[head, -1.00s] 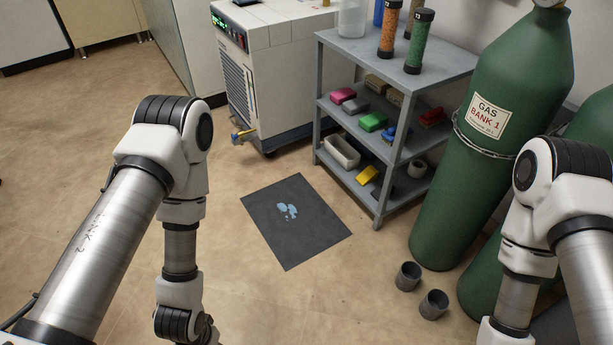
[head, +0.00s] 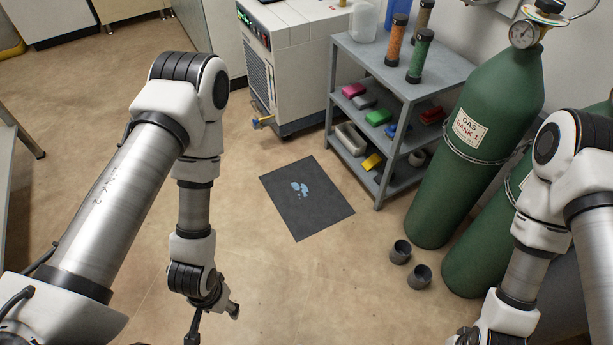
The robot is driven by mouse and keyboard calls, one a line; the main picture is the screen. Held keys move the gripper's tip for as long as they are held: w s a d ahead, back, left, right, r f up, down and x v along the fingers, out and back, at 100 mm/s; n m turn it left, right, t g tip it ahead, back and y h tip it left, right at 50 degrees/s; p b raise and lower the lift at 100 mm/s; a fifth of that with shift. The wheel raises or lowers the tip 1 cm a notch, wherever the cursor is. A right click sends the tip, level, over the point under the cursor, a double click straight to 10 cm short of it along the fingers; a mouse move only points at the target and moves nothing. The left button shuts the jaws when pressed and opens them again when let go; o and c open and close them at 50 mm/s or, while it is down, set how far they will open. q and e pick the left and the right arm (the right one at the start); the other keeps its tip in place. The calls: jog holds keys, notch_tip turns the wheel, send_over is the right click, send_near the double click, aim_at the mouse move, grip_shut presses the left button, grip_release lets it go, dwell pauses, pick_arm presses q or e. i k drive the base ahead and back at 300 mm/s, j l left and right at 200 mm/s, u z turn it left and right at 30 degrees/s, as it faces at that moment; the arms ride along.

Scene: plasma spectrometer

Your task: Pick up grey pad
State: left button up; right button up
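A grey pad (head: 364,101) lies on the middle shelf of the grey rack, between a pink pad (head: 353,90) and a green pad (head: 378,117). My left arm comes down on the left, well apart from the rack. Only dark parts of my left gripper (head: 214,318) show near the bottom edge, over bare floor. Its fingertips are not clear enough to tell open from shut. My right arm is at the lower right, and its gripper is outside the view.
The grey rack (head: 392,88) also holds blue, red and yellow pads and a pale bin. Green gas cylinders (head: 468,160) stand close on its right. A dark mat (head: 306,212) with a pale blue patch and two small cups (head: 400,252) are on the floor. The floor at left is clear.

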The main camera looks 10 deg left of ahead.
aim_at(365, 101)
jog(key=i+j+z, duration=0.7)
jog(key=j, duration=0.35)
jog(key=i+j+z, duration=0.2)
jog(key=j, duration=0.2)
